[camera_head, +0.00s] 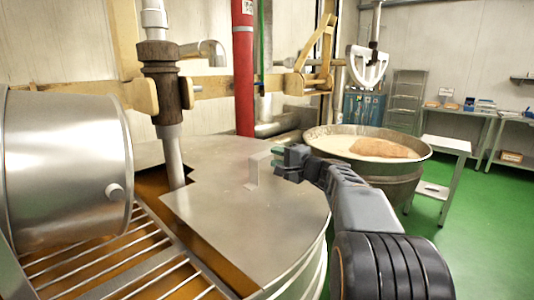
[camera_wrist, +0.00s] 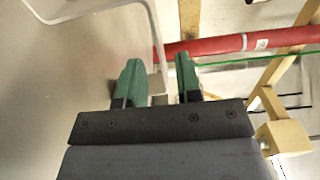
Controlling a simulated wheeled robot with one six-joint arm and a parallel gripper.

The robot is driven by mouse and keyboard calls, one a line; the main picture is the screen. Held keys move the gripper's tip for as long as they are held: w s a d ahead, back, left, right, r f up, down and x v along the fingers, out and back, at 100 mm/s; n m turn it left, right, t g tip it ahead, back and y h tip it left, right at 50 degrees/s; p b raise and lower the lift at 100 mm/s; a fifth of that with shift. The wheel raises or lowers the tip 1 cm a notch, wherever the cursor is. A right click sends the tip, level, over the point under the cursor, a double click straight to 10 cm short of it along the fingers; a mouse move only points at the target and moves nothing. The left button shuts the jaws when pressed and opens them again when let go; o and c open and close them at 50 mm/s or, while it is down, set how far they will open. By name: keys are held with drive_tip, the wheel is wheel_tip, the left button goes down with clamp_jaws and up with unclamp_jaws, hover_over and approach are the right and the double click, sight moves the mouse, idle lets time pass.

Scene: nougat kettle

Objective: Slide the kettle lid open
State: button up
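The kettle lid (camera_head: 250,213) is a flat grey metal plate covering part of the round kettle (camera_head: 310,268). A small upright metal handle (camera_head: 254,170) stands on the lid. My gripper (camera_head: 280,162) reaches in from the right, with its green fingertips close beside the handle. In the wrist view, my gripper (camera_wrist: 160,78) is open, with a gap between its two green fingers. A thin metal edge (camera_wrist: 157,40), which looks like part of the handle, runs down between them. I cannot tell whether either finger touches it.
A metal drum (camera_head: 65,165) and a grate (camera_head: 130,250) lie at the left over the kettle's opening. A vertical pipe (camera_head: 167,90) enters the kettle. A red pipe (camera_head: 243,70) stands behind. A pan of pale mass (camera_head: 365,185) is at the right, above green floor.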

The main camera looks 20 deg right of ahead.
sight(272, 155)
drive_tip(key=shift+x, duration=2.25)
clamp_jaws()
